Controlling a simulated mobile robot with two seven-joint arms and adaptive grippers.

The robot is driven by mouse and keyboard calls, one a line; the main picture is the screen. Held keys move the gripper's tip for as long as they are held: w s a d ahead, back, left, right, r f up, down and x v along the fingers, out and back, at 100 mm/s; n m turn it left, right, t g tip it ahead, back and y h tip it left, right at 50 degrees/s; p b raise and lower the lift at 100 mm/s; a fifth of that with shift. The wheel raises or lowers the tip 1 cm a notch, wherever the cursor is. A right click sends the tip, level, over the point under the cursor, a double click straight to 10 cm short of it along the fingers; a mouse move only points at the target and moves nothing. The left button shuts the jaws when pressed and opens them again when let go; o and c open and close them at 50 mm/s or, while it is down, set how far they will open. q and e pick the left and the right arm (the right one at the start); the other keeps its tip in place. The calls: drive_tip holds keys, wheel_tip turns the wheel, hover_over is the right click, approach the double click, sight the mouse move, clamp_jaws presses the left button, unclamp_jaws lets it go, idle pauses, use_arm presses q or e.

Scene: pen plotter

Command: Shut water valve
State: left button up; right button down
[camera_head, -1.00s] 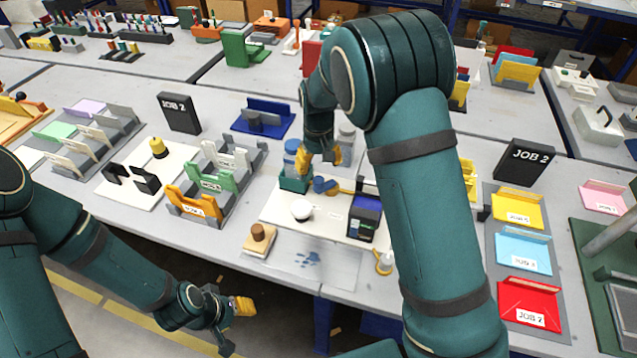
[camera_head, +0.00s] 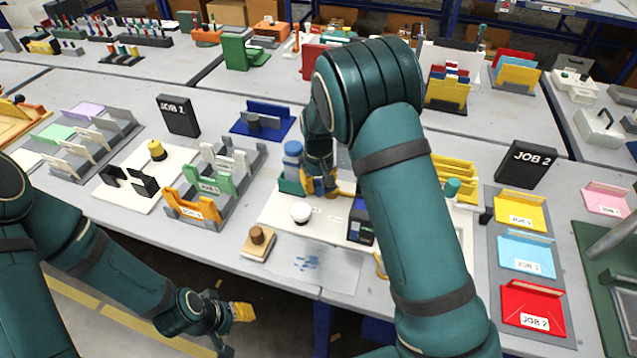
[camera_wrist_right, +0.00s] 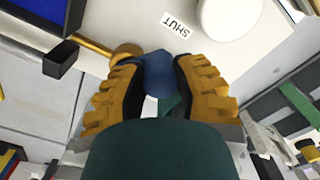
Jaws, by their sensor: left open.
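The water valve's blue handle (camera_wrist_right: 157,76) shows between the finger pads in the right wrist view. My right gripper (camera_head: 319,184) reaches down over the handle in the head view, hiding most of it. Its two yellow-padded fingers (camera_wrist_right: 160,88) lie on either side of the handle and appear shut on it. A white label reading SHUT (camera_wrist_right: 181,24) lies on the board near the handle. A green block (camera_head: 290,187) and a blue cylinder (camera_head: 293,150) stand just left of the gripper. My left gripper (camera_head: 238,313) is open and empty, low in front of the table.
A white round knob (camera_head: 300,213) sits on the white board in front of the valve. A dark blue box (camera_head: 361,226) stands to the right, partly behind my right arm. Card racks (camera_head: 212,185) stand further left.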

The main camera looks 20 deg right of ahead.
sight(317, 180)
drive_tip(key=shift+w+r+m+p, duration=0.1)
drive_tip(key=shift+w+m+p, duration=0.05)
drive_tip(key=shift+m+p, duration=0.45)
drive_tip(key=shift+w, duration=0.15)
drive_tip(key=c, duration=0.6)
unclamp_jaws()
drive_tip(key=shift+c, duration=0.2)
drive_tip(key=shift+a, duration=0.1)
wheel_tip(317, 180, up, 12)
